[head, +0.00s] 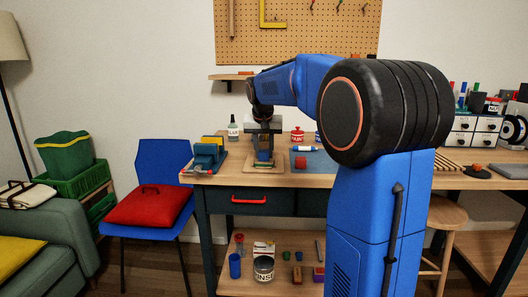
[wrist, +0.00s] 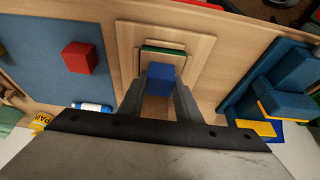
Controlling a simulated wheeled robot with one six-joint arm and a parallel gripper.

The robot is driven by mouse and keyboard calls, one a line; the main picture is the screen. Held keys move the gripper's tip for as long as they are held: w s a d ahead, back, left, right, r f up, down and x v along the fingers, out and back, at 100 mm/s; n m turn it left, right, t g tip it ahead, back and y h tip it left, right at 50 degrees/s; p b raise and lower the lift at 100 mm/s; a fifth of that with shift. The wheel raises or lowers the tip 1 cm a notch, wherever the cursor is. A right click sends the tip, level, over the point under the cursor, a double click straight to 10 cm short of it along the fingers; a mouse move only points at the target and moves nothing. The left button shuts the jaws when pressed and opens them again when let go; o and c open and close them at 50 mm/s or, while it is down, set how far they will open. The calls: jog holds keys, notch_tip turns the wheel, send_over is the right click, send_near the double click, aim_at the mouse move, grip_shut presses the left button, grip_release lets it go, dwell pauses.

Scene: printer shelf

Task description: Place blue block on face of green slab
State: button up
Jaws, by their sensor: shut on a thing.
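My gripper (head: 264,148) points down over the workbench. In the wrist view its fingers (wrist: 160,88) are shut on the blue block (wrist: 161,73), one finger on each side. The block also shows small in the head view (head: 263,155). The green slab (wrist: 163,49) shows as a thin green edge just beyond the block, within a stepped wooden piece. The block and fingers hide part of it. I cannot tell whether the block touches the slab.
The wooden base board (head: 281,169) lies on the workbench (head: 225,180). A blue and yellow vise-like object (head: 207,152) stands to its left. A blue mat (wrist: 45,50) with a red cube (wrist: 79,57) lies on the other side.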

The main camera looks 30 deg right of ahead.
jog(key=o, duration=1)
jog(key=shift+f, duration=0.1)
jog(key=v, duration=1.2)
jog(key=s+a+f+n, duration=0.1)
jog(key=s+a+f, duration=0.2)
jog(key=s, duration=0.2)
jog(key=s+a+f+n+y, duration=0.1)
jog(key=s+a+f, duration=0.15)
jog(key=s, duration=0.35)
jog(key=s+a+f+n, duration=0.1)
jog(key=s+a+f, duration=0.2)
jog(key=s+a, duration=0.15)
jog(key=s+a+f+n, duration=0.1)
jog(key=s+a+f, duration=0.1)
jog(key=s+f, duration=0.4)
jog(key=s+a+f+n+y, duration=0.1)
jog(key=s+f, duration=0.5)
jog(key=s, duration=0.1)
jog(key=s+a+f+n+t, duration=0.1)
jog(key=s+a+f, duration=0.1)
jog(key=s+f, duration=0.4)
jog(key=shift+s+a+n+y, duration=0.3)
jog(key=shift+s+a+n, duration=0.1)
jog(key=shift+s, duration=0.15)
